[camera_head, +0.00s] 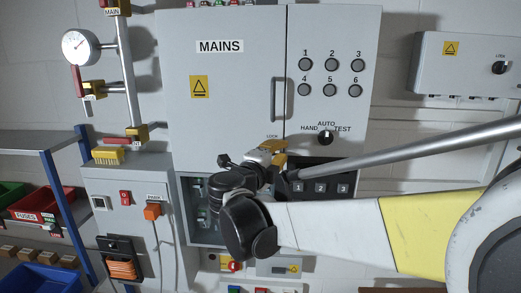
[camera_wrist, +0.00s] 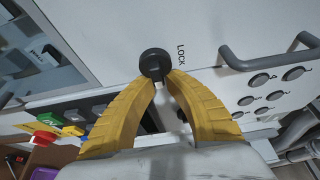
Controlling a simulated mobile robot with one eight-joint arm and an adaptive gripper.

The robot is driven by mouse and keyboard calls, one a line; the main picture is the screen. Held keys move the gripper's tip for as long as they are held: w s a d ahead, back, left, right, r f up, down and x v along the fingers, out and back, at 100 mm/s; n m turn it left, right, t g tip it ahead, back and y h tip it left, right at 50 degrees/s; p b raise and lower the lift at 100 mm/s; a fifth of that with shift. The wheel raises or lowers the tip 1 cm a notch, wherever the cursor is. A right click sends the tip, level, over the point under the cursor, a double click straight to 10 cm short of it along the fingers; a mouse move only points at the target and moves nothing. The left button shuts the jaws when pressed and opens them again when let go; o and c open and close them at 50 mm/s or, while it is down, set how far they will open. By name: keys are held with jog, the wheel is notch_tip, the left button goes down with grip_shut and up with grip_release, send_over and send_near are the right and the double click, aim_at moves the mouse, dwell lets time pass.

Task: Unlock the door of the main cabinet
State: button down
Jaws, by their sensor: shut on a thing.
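The main cabinet door (camera_head: 233,105) is a light grey panel with a "MAINS" label and a yellow warning sign, and it looks closed. A round black lock knob (camera_wrist: 155,63) sits beside the word "LOCK" on the panel in the wrist view. My gripper (camera_wrist: 158,80) has yellow fingers, and their tips are closed around the knob. In the head view my gripper (camera_head: 272,150) is at the door's lower right, just below the "LOCK" label, and my wrist hides the knob. The vertical door handle (camera_head: 279,99) is above my gripper.
Numbered round buttons (camera_head: 331,77) and a HAND/AUTO/TEST selector (camera_head: 326,138) are right of the door. A black panel with numbered switches (camera_head: 320,188) is below. A pipe with a gauge (camera_head: 81,47) stands left. A smaller grey cabinet (camera_head: 130,220) stands lower left.

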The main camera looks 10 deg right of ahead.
jog(key=shift+w+a, duration=0.1)
jog(key=shift+a, duration=0.15)
jog(key=c, duration=1.5)
grip_release()
jog(key=shift+a, duration=0.15)
jog(key=shift+o, duration=0.2)
jog(key=shift+w+a, duration=0.1)
jog(key=shift+a, duration=0.2)
jog(key=shift+s+d, duration=0.2)
jog(key=shift+d, duration=0.05)
jog(key=v, duration=1.2)
jog(key=shift+w+a, duration=0.1)
jog(key=shift+w, duration=0.05)
